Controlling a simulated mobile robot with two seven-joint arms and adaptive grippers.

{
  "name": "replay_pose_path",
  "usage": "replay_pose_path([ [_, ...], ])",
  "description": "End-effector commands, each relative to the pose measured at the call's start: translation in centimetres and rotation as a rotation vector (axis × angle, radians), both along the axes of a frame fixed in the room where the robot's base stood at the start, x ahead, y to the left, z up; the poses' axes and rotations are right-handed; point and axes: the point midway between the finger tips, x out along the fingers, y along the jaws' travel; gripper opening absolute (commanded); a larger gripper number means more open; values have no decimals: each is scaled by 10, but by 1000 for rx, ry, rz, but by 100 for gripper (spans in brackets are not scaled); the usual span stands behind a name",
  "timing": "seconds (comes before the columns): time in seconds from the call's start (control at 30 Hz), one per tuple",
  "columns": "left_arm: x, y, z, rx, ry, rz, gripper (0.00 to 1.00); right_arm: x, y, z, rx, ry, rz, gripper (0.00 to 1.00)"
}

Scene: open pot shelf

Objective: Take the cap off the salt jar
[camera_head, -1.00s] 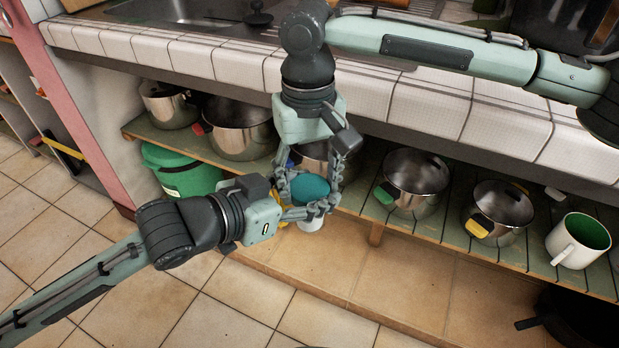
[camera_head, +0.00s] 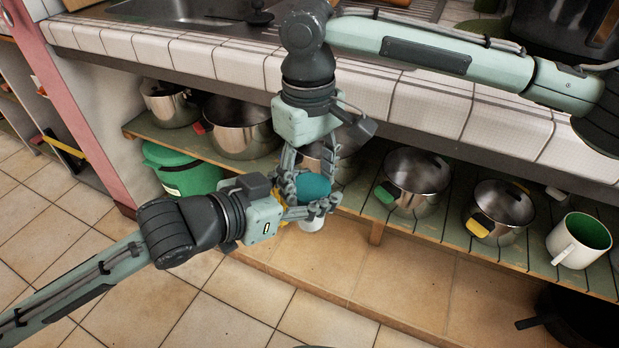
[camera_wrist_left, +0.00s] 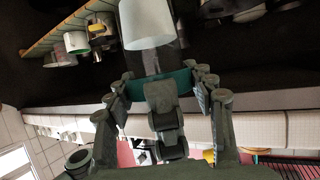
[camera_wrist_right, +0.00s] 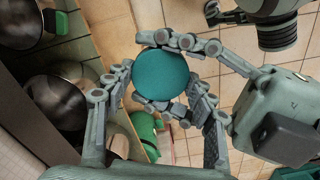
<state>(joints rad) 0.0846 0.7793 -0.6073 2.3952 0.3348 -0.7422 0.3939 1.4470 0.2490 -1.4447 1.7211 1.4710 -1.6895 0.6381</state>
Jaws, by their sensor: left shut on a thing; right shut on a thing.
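My right gripper (camera_head: 311,182) comes down from above and is shut on the cap. The white body (camera_wrist_left: 150,25) shows large in the left wrist view, which is upside down. The round cap top (camera_wrist_right: 161,74) lies between both grippers' fingers in the right wrist view.
Several steel pots, such as one with a green handle (camera_head: 416,174), stand on the green slatted shelf (camera_head: 365,202) behind. A green bucket (camera_head: 185,172) is left, a white mug (camera_head: 578,240) right. The tiled counter (camera_head: 425,105) overhangs the shelf.

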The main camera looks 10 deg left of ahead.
Motion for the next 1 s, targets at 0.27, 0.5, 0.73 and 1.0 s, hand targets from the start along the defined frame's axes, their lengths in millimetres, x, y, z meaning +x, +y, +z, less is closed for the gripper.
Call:
replay_pose_path([
  [0.27,3,4,-1,8,-1,9,0,1,-4,-1,-11,2,-7,21],
  [0.5,3,4,-1,10,-2,10,0,1,-4,-1,-11,2,-8,21],
  [0.73,4,5,-1,12,-2,11,0,1,-5,-1,-11,2,-8,21],
  [1.0,2,3,-1,7,-1,7,0,1,-3,-1,-9,1,-6,76],
])
